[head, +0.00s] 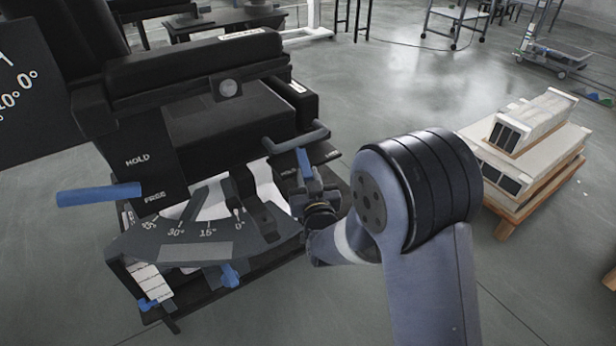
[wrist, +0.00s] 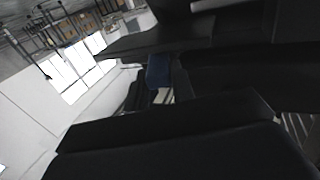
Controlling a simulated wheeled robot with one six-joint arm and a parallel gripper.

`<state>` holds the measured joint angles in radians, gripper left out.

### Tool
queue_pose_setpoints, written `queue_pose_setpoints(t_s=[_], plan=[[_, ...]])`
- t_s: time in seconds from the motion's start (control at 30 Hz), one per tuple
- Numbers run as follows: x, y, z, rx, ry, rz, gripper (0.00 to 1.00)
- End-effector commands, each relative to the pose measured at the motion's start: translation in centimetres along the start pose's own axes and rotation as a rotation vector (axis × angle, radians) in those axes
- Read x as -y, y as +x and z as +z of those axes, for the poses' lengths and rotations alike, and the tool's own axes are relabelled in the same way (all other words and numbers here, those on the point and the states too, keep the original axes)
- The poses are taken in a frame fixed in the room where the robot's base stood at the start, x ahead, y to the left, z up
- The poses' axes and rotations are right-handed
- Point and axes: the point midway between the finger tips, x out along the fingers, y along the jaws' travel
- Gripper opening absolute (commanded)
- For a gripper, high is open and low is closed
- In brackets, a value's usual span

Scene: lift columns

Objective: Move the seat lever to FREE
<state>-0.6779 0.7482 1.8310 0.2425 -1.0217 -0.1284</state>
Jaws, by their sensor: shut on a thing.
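A lever with a blue grip (head: 303,160) is on the right side of the black chair-like machine, near a small plate (head: 288,172) marked HOLD. My gripper (head: 308,178) is at this lever and shut on it; the contact is partly hidden by my wrist. In the wrist view the blue grip (wrist: 158,70) shows small between dark shapes. A second blue lever (head: 98,194) sticks out to the left, close to the FREE marking and below HOLD on the black side panel (head: 150,175). No marking in view names either one as the seat lever.
A grey angle scale (head: 180,235) stands in front of the machine, with a blue knob (head: 229,275) under it. A dark bar handle (head: 300,138) is just above my gripper. A pallet with pale boxes (head: 530,150) stands at right. The floor between is clear.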

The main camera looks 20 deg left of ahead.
Motion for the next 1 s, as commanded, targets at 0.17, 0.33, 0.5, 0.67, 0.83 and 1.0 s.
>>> queue_pose_setpoints(t_s=[0.17, 0.33, 0.5, 0.67, 0.83, 1.0], plan=[[0.0, 0.0, 0.0, 0.0, 0.0, 0.0, 0.0], [-0.3, 0.0, 0.1, -0.001, 0.0, -0.014, 0.0], [-0.9, 0.0, 0.2, -0.001, -0.001, -0.056, 0.0], [-1.9, 0.1, 0.3, -0.002, -0.002, -0.127, 0.0], [-3.2, 0.4, 0.2, -0.002, -0.003, -0.224, 0.0], [-4.4, 0.8, 0.0, -0.001, -0.001, -0.325, 0.0]])
